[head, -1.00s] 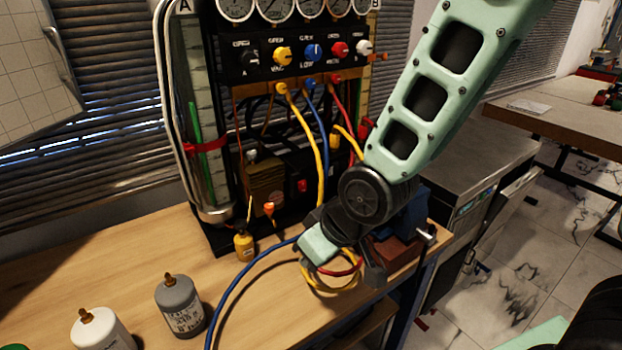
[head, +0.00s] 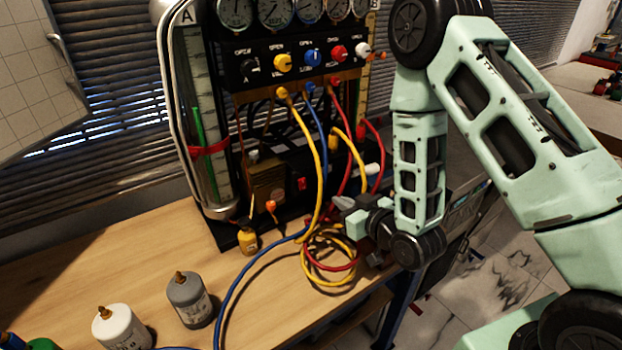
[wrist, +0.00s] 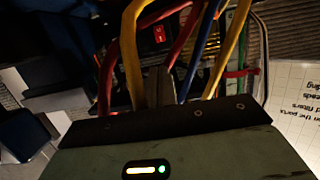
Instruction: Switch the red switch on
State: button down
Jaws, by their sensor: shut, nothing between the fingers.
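The red switch (head: 301,184) is a small red rocker on the dark pump unit at the base of the gauge rig. It also shows in the wrist view (wrist: 159,34), just beyond my fingertips, between red and yellow hoses. Which way it is set is too small to tell. My gripper (head: 343,203) is right of the switch and a little lower, in front of the rig, with a gap between them. In the wrist view my gripper (wrist: 157,72) has its fingers together with nothing held, pointing toward the switch. Hoses partly cover the pump unit around it.
Yellow, blue and red hoses hang from the valve panel (head: 300,66), close to my gripper. A hose coil (head: 328,281) lies on the wooden bench (head: 150,262). A yellow bottle (head: 247,240), a grey bottle (head: 189,300) and a white bottle (head: 121,328) stand to the left.

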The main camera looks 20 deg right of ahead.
jog(key=shift+d, duration=0.2)
jog(key=shift+b, duration=0.35)
jog(key=b+x, duration=0.2)
jog(key=b, duration=0.5)
jog(key=shift+f, duration=0.2)
jog(key=shift+w+b, duration=0.2)
jog(key=shift+b, duration=0.85)
jog(key=p, duration=0.3)
send_near(303, 177)
jog(key=x, duration=0.5)
jog(key=shift+w, duration=0.1)
jog(key=shift+w+a+f, duration=0.15)
jog(key=shift+w+f, duration=0.05)
jog(key=shift+w, duration=0.2)
jog(key=shift+r, duration=0.1)
